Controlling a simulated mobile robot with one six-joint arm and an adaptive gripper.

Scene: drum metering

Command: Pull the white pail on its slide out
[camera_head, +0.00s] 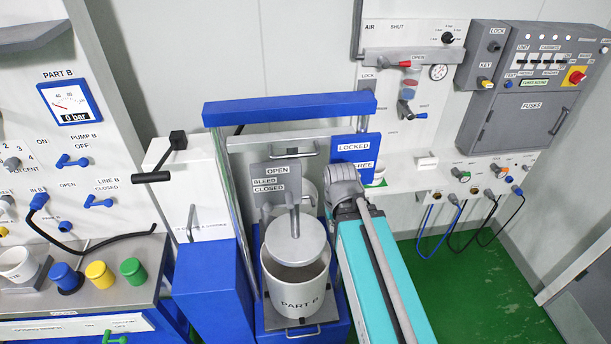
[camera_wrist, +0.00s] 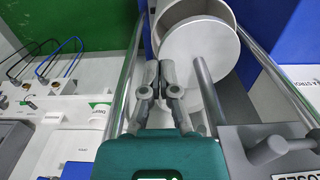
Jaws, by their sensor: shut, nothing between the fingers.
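The white pail (camera_head: 299,301), marked PART B, stands upright on a grey slide plate (camera_head: 275,322) low in the blue frame. A wire handle (camera_head: 304,333) is at the slide's front edge. A round grey plate (camera_head: 296,243) on a rod hangs over the pail's mouth; I cannot tell whether it touches the rim. In the wrist view the pail (camera_wrist: 226,12) is partly hidden behind the round plate (camera_wrist: 196,52). My gripper (camera_wrist: 162,72) is shut and empty, beside the plate and rod. In the head view my arm hides its fingertips.
The blue crossbar (camera_head: 290,109) spans the frame above. A lever sign marked OPEN, BLEED, CLOSED (camera_head: 275,180) is by the rod, and a blue LOCKED sign (camera_head: 354,157) is close to my gripper. A blue box (camera_head: 211,300) stands left of the pail. Green floor (camera_head: 490,280) is clear at right.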

